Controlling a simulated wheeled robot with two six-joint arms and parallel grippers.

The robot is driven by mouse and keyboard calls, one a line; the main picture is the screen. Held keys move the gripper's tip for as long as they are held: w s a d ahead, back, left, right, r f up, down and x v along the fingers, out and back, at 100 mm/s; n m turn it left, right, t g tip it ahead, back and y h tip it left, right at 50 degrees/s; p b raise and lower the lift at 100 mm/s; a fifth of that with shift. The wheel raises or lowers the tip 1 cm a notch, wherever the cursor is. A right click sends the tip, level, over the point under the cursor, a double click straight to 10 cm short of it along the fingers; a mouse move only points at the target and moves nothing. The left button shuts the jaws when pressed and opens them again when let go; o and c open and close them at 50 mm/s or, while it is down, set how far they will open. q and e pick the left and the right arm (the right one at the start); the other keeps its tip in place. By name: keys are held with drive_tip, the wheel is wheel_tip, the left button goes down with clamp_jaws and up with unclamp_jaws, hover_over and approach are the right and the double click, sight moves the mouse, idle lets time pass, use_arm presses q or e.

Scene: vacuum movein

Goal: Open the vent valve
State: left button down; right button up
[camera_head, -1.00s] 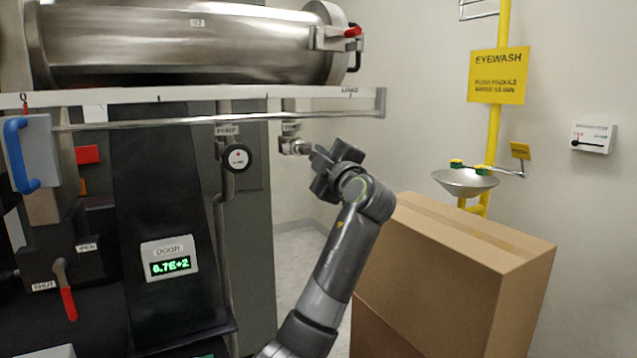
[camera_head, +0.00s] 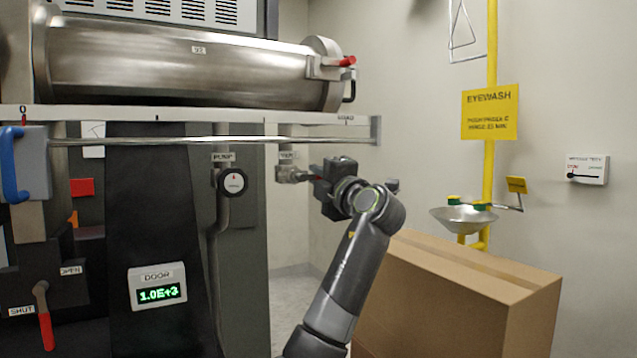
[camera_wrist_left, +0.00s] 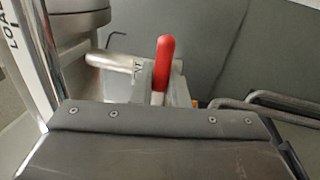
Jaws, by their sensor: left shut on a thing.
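The fingertips are hidden in the wrist view. The door display (camera_head: 159,293) reads 1.0E+3. My right gripper is not in view.
A steel chamber (camera_head: 190,68) lies above a shelf with a long rail (camera_head: 210,141). A cardboard box (camera_head: 465,290) stands close right of my arm. An eyewash basin (camera_head: 464,218) is behind it.

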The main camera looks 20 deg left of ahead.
use_arm(q)
drive_tip(key=shift+s+r, duration=0.1)
drive_tip(key=shift+r, duration=0.35)
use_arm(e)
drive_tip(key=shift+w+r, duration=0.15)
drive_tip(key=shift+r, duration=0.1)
use_arm(q)
drive_tip(key=shift+r+n, duration=0.1)
drive_tip(key=shift+n, duration=0.2)
drive_tip(key=c, duration=1.5)
unclamp_jaws()
drive_tip(key=shift+f, duration=0.2)
drive_tip(key=shift+f, duration=0.1)
